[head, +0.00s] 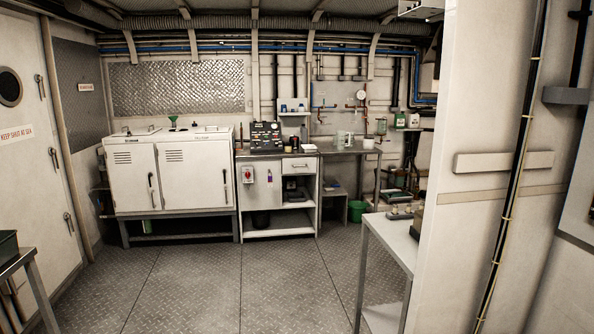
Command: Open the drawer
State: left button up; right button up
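A white drawer (299,167) sits in the upper right part of the work counter against the back wall. It has a dark horizontal handle on its front. Its front looks flush with the cabinet, so it appears shut. Neither of my grippers shows in the head view, and the drawer is far off across the room with nothing in front of it.
A white two-door cabinet (174,176) stands left of the counter, and a metal table (350,148) stands right of it. A green bucket (357,211) is on the floor. A side table (391,236) and wall (478,125) are at the near right. The middle floor (235,285) is clear.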

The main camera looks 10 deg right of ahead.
aim_at(290, 166)
jog(key=i+u, duration=0.1)
jog(key=i, duration=2.05)
jog(key=i+z, duration=0.15)
jog(key=i, duration=1.8)
jog(key=i+j+z, duration=0.15)
jog(key=i, duration=0.8)
